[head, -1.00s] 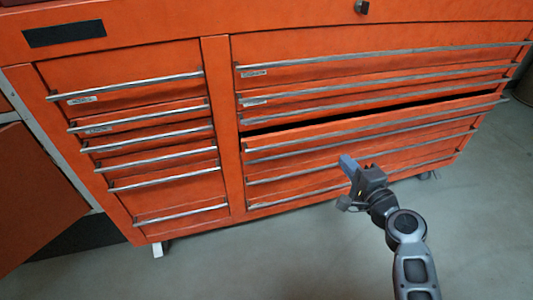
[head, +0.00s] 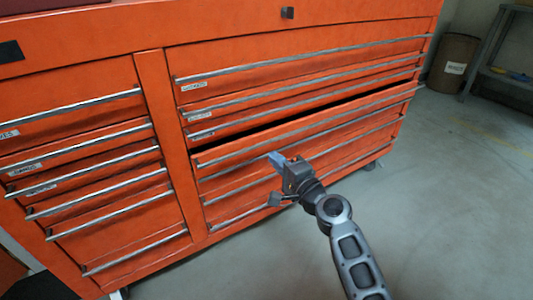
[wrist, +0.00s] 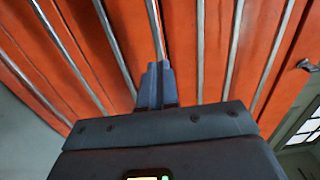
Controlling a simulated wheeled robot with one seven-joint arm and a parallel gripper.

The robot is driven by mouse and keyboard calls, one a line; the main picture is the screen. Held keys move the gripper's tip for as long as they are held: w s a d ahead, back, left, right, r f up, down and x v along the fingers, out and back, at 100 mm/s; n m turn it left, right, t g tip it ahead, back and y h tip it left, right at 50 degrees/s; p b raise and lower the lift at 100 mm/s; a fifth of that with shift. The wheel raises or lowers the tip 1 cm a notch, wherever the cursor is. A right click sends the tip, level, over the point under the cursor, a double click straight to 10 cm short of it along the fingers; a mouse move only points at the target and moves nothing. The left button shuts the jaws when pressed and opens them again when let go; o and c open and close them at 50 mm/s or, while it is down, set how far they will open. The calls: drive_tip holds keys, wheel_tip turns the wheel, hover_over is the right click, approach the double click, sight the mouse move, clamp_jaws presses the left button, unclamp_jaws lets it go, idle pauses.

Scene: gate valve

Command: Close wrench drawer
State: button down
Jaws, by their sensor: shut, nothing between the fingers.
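The orange tool cabinet (head: 170,100) fills much of the head view. In its wide right column one drawer (head: 230,149) stands slightly pulled out, with a dark gap along its top edge and a long metal handle. No label naming it as the wrench drawer is readable. My gripper (head: 275,159) is shut and empty, in front of the right column, just below that drawer's handle in the picture. Contact cannot be told. In the wrist view my gripper's fingers (wrist: 155,84) are together and point at orange drawer fronts with several metal handles (wrist: 202,50).
The narrow left column of drawers (head: 85,160) looks shut. Grey floor (head: 450,220) is clear to the right. A brown bin (head: 453,63) and a grey shelf (head: 490,45) stand at the back right.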

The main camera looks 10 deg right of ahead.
sight(261, 143)
drive_tip(key=shift+b+x, duration=0.45)
drive_tip(key=shift+x, duration=2)
drive_tip(key=shift+w, duration=0.1)
drive_tip(key=b+x, duration=0.2)
drive_tip(key=x, duration=0.1)
drive_tip(key=shift+w+f, duration=0.1)
drive_tip(key=shift+f, duration=0.1)
drive_tip(key=shift+w+a, duration=0.15)
drive_tip(key=shift+w, duration=0.2)
drive_tip(key=shift+w+r, duration=0.1)
drive_tip(key=shift+r, duration=0.3)
drive_tip(key=shift+f, duration=0.1)
